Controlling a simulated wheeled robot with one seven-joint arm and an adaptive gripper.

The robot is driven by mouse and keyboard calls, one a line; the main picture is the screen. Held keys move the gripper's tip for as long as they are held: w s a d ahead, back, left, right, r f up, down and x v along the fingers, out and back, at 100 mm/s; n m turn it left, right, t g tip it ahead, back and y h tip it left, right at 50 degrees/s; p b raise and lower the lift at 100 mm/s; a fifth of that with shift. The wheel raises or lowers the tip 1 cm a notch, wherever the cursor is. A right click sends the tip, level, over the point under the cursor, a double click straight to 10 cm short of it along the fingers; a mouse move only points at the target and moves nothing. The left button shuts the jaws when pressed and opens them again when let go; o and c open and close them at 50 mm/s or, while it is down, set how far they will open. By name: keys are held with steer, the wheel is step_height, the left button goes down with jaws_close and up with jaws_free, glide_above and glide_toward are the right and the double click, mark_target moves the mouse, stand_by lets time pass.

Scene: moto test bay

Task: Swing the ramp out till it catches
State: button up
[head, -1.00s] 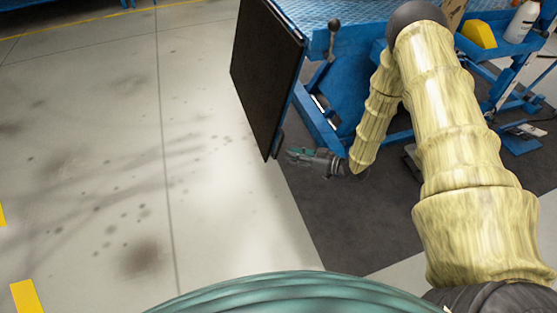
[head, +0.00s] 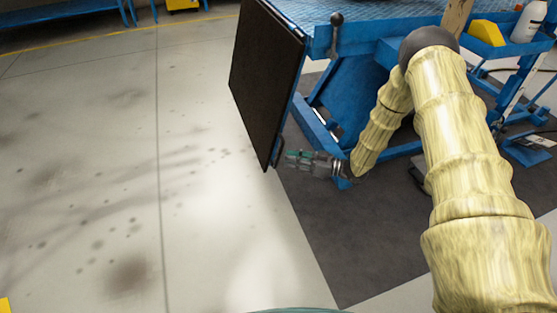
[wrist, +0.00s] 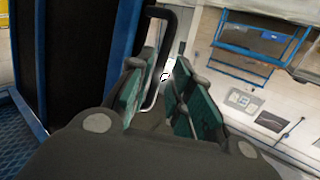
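The ramp (head: 262,82) is a dark flat panel hanging steeply down from the end of the blue lift table (head: 375,22). A black bar handle (head: 279,152) sticks out at its lower edge. My gripper (head: 290,160) is beside this handle, low on the table side of the ramp. In the wrist view, the handle (wrist: 171,42) reaches between the green-padded fingers of my gripper (wrist: 163,78). The fingers stand apart, with a gap visible. Whether either finger touches the bar I cannot tell. The ramp's dark face (wrist: 83,55) shows at left.
A lever with a black knob (head: 337,19) rises at the table's side. A blue tray (head: 505,48) with a yellow block (head: 486,33) and a white bottle (head: 528,22) is at right. The pale floor (head: 110,150) left of the ramp is clear.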

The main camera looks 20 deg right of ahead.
mark_target(278, 157)
steer(key=shift+b+x, duration=0.8)
steer(key=shift+x, duration=1.8)
jaws_close()
